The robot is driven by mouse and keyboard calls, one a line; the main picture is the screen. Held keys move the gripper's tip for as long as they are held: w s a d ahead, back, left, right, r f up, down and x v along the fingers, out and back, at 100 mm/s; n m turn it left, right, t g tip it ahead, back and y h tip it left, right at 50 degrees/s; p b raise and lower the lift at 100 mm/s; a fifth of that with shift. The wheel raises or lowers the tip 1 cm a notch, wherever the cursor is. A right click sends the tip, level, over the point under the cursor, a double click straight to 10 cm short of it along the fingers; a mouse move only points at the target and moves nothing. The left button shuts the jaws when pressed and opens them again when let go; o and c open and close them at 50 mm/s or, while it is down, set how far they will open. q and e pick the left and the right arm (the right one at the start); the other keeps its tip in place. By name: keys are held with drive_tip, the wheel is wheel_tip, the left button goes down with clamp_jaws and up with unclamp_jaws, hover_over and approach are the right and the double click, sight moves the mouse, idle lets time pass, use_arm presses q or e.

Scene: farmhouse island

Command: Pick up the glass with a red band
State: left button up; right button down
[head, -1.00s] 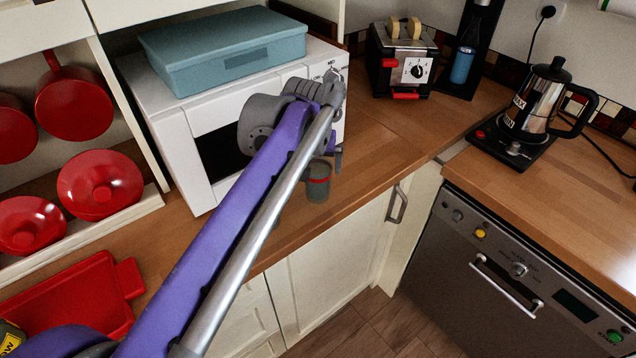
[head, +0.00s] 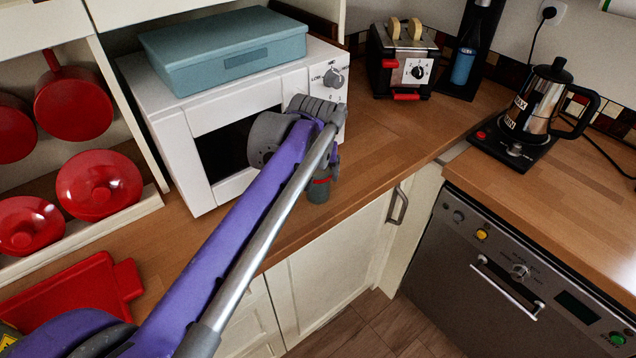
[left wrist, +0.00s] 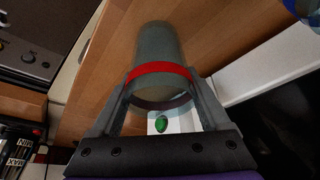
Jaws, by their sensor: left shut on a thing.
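The glass with a red band (head: 318,189) is grey and see-through. It is at the wooden counter's front edge, just right of the microwave, partly hidden by my arm in the head view. In the left wrist view the glass (left wrist: 157,52) lies between the two fingers of my left gripper (left wrist: 160,98), which press on it around the red band. The left gripper (head: 326,170) is shut on it. I cannot tell whether the glass's base touches the counter. A small green thing (left wrist: 161,124) shows beyond the glass's rim. My right gripper is in neither view.
A white microwave (head: 172,140) with a blue box (head: 225,50) on top stands close to the left of the glass. A toaster (head: 402,58) and a coffee maker (head: 538,100) stand farther right. The counter between the glass and the toaster is clear.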

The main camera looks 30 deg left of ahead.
use_arm(q)
drive_tip(key=shift+c, duration=0.6)
drive_tip(key=shift+r, duration=0.1)
wheel_tip(320, 180, up, 28)
drive_tip(key=p, duration=0.5)
drive_tip(key=shift+p, duration=0.35)
drive_tip(key=shift+a, duration=0.15)
